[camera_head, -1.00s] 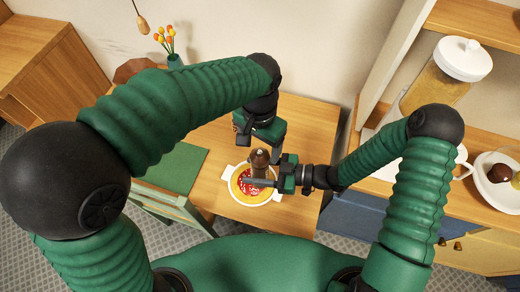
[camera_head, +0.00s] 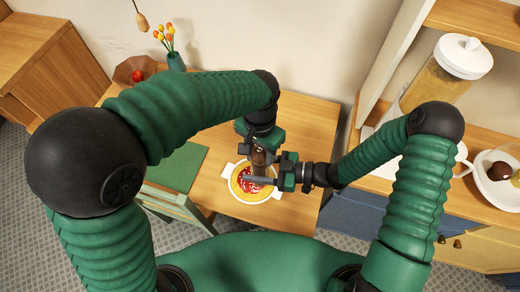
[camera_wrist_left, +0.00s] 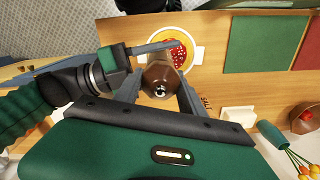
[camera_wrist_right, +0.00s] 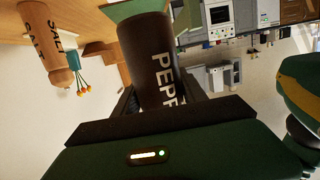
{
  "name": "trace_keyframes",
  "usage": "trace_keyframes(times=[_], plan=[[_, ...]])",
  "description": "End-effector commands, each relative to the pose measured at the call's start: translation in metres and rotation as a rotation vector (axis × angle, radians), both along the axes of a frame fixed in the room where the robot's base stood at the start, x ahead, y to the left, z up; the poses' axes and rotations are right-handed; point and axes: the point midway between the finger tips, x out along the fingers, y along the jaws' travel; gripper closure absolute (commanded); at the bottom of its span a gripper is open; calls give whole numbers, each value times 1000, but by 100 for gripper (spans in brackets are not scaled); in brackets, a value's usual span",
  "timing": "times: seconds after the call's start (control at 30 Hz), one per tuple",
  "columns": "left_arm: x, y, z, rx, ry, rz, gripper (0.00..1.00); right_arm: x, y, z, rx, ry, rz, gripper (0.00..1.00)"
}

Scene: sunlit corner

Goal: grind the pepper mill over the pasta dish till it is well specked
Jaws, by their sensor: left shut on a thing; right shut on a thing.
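The dark brown pepper mill (camera_head: 259,158) stands upright above the pasta dish (camera_head: 236,196), a white two-handled dish with red sauce and pale bits. My left gripper (camera_head: 258,146) is shut on the mill's top; the left wrist view shows the mill's rounded head (camera_wrist_left: 160,75) between its fingers. My right gripper (camera_head: 268,180) comes in from the right and is shut on the mill's body; its "PEPP" lettering (camera_wrist_right: 162,70) shows in the right wrist view. The mill and grippers hide part of the food. I cannot make out pepper specks on it.
A light wooden salt mill (camera_wrist_right: 42,45) stands nearby on the table. A green placemat (camera_head: 183,167) lies left of the dish, with a chair (camera_head: 172,203) in front. A fruit bowl (camera_head: 128,72) and flower vase (camera_head: 175,61) are at the back left. Shelves stand at the right.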

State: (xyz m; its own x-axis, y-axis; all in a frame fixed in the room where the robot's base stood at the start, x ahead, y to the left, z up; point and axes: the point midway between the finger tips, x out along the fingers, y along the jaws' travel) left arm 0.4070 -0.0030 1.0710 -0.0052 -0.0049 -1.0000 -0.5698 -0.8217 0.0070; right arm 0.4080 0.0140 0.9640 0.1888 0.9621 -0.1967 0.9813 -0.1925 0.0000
Motion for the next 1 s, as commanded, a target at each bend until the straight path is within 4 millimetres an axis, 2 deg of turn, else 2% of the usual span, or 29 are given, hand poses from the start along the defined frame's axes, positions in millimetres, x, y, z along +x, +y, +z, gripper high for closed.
trace_keyframes(times=[0.17, 0.27, 0.8, 0.9, 1.0], plan=[[0, 0, 0, 1, -1, -42, 93, 0, 0, 0, 1, 0, 0, 100], [1, 1, 0, 0, -2, -236, 93, 0, 0, 0, 1, 0, 0, 100], [2, 2, 0, 1, -14, -1564, 93, -1, 0, 0, 1, -1, 2, 100], [2, 2, 1, 2, -16, -1684, 93, -1, 0, 0, 1, -1, 3, 100], [3, 2, 1, 3, -15, -1703, 93, -2, 0, 0, 1, 0, 4, 100]])
